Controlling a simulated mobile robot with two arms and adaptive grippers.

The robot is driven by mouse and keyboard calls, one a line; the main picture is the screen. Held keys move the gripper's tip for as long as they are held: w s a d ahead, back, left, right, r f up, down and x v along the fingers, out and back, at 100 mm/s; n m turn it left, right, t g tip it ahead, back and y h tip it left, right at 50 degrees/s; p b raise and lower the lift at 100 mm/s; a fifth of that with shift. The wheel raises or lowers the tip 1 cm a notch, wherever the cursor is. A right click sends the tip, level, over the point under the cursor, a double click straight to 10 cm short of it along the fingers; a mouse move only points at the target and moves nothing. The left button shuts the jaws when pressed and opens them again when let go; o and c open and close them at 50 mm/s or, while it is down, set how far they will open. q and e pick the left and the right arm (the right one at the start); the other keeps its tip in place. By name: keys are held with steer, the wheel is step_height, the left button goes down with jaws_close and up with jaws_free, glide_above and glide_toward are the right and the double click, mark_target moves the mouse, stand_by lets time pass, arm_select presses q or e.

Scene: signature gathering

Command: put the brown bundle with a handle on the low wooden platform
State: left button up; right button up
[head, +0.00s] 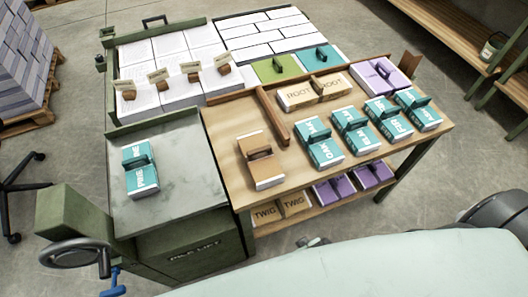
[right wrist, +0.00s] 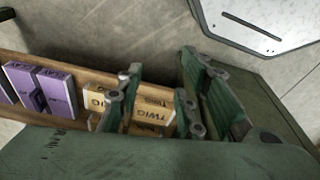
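The brown bundle with a dark handle (head: 262,160) lies on the near left part of the wooden tabletop (head: 222,120). No gripper touches it. A low wooden shelf (head: 328,206) runs under that tabletop and a wooden pallet (head: 45,112) stands on the floor at far left. I cannot tell which is the low wooden platform. My right gripper (right wrist: 158,88) shows in the right wrist view with its green fingers apart and nothing between them, near the low shelf's TWIG bundles. My left gripper is not in view.
Several teal bundles (head: 324,149) and a ROOT bundle (head: 312,91) share the tabletop. TWIG bundles (head: 280,208) and purple bundles (head: 372,176) occupy the low shelf. A teal bundle (head: 140,171) lies on the grey lift top (head: 180,165). A wooden divider (head: 272,113) stands behind the brown bundle.

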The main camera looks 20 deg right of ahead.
steer(key=w+a+r+p, duration=0.1)
steer(key=w+r+p, duration=0.15)
steer(key=r, duration=0.55)
steer(key=w+a+r+n+t+y+p, duration=0.1)
steer(key=w+r, duration=0.2)
steer(key=r, duration=0.6)
steer(key=w+a+r+p, duration=0.2)
steer(key=w+r, duration=0.1)
steer(key=r, duration=0.5)
steer(key=w+a+r+n+y+p, duration=0.1)
steer(key=w+a+r+n+y, duration=0.1)
steer(key=w+a+r+n, duration=0.45)
step_height(320, 180, up, 6)
steer(key=n+g+h, duration=0.3)
steer(key=n, duration=0.6)
glide_above(259, 149)
steer(key=shift+r, duration=0.15)
steer(key=shift+d, duration=0.15)
steer(key=shift+f, duration=0.4)
step_height(259, 149, down, 7)
steer(key=shift+r+p, duration=0.1)
steer(key=shift+p, duration=0.9)
steer(key=shift+c, duration=0.4)
